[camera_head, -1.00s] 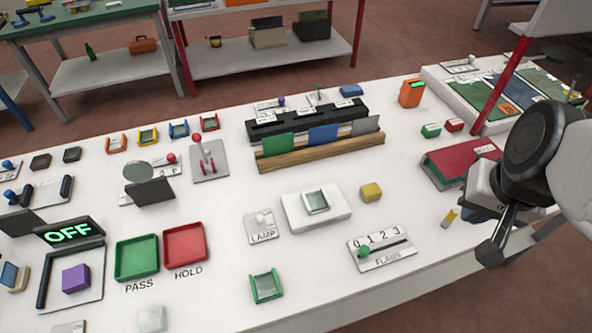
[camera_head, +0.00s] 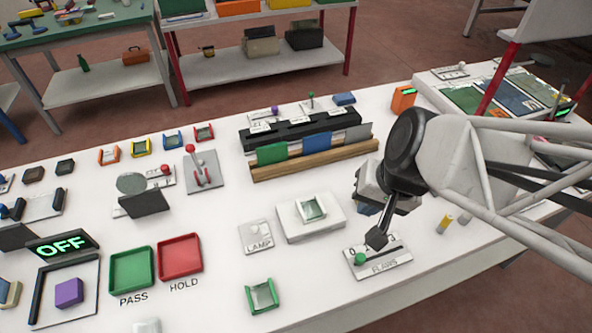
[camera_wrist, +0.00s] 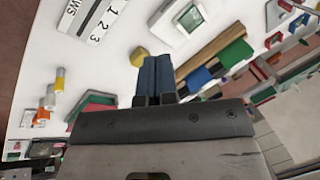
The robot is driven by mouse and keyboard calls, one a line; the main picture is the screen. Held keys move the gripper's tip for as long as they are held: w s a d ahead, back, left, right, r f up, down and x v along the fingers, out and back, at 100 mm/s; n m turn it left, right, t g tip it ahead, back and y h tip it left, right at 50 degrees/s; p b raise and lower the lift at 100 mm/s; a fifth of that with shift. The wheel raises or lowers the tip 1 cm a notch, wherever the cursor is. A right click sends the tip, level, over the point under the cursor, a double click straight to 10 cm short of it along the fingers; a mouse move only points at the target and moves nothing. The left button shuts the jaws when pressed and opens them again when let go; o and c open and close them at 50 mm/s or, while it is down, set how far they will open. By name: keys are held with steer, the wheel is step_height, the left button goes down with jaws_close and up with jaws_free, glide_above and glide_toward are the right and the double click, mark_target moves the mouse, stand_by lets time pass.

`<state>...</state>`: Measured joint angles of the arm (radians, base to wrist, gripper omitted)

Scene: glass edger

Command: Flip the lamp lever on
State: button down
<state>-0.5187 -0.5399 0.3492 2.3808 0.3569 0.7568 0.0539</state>
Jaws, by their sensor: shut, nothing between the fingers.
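The lamp lever (camera_head: 254,231) is a small pale knob on a light plate labelled LAMP (camera_head: 259,243), in the middle of the white table in the head view. Which way it is set is too small to tell. I cannot make it out in the wrist view. My gripper (camera_head: 376,239) points down over the FLAWS slider plate (camera_head: 391,259), to the right of the LAMP plate and apart from it. Its dark blue fingers (camera_wrist: 157,78) are together and empty in the wrist view.
A white block with a glass piece (camera_head: 327,227) stands between the LAMP plate and my gripper. A green holder (camera_head: 250,301) lies in front. Green PASS (camera_head: 131,292) and red HOLD trays (camera_head: 162,274) and a display reading OFF (camera_head: 40,249) are at left.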

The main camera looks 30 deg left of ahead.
mark_target(255, 230)
steer(key=s+a+f, duration=0.2)
steer(key=a, duration=0.3)
steer(key=s+a+f+g, duration=0.1)
steer(key=s+a+f, duration=0.1)
steer(key=a, duration=0.3)
steer(key=shift+s+a+f+n+y, duration=0.2)
steer(key=shift+s+a+n+y, duration=0.1)
steer(key=shift+n+y, duration=0.1)
steer(key=x, duration=0.9)
steer(key=shift+s+f, duration=0.1)
steer(key=shift+f, duration=0.25)
steer(key=shift+a+f, duration=0.15)
steer(key=shift+a, duration=0.2)
steer(key=shift+s+a, duration=0.2)
steer(key=shift+a, duration=0.65)
steer(key=shift+s+a, duration=0.15)
steer(key=shift+a, duration=0.7)
